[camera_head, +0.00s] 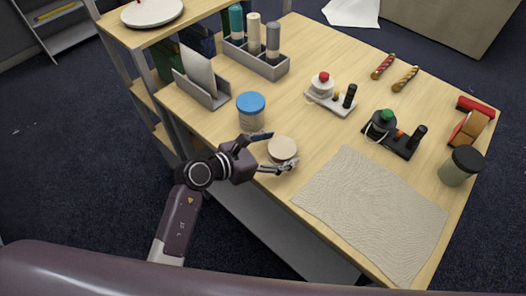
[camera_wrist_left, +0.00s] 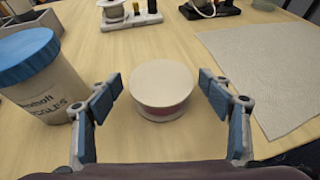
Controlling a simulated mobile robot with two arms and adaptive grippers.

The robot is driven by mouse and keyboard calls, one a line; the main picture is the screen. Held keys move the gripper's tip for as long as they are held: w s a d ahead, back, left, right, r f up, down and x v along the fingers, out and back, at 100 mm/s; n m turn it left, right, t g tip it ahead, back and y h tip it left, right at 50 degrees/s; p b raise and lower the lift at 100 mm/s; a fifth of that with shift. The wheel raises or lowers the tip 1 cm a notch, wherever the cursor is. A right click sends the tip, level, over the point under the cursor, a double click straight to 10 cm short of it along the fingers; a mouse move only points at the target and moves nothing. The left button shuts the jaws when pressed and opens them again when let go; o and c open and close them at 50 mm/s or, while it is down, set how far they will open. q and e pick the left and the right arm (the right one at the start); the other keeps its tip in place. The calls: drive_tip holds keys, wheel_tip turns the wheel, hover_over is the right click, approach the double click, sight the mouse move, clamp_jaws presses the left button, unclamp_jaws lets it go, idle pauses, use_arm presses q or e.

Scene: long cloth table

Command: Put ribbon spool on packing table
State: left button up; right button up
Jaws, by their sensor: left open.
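The ribbon spool (camera_head: 282,149) is a short round spool with pale wooden discs. It stands upright on the wooden packing table (camera_head: 319,132), near the front edge. In the left wrist view the spool (camera_wrist_left: 162,88) shows a dark pink band of ribbon under its top disc. My left gripper (camera_head: 281,152) is open, with one finger on each side of the spool; in the left wrist view a gap shows between the spool and each finger. My right gripper is not in view.
A jar with a blue lid (camera_head: 251,110) stands close by the left finger. A cream cloth mat (camera_head: 372,212) lies to the right. A grey holder with bottles (camera_head: 256,59), a letter rack (camera_head: 203,90), small stands and a dark-lidded jar (camera_head: 461,166) stand farther off.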

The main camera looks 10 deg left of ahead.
use_arm(q)
drive_tip(key=b+v, duration=0.1)
drive_tip(key=v, duration=0.9)
drive_tip(key=shift+s+a, duration=0.15)
drive_tip(key=shift+s+a+r, duration=0.1)
drive_tip(key=shift+s+r, duration=0.05)
drive_tip(key=shift+r, duration=0.05)
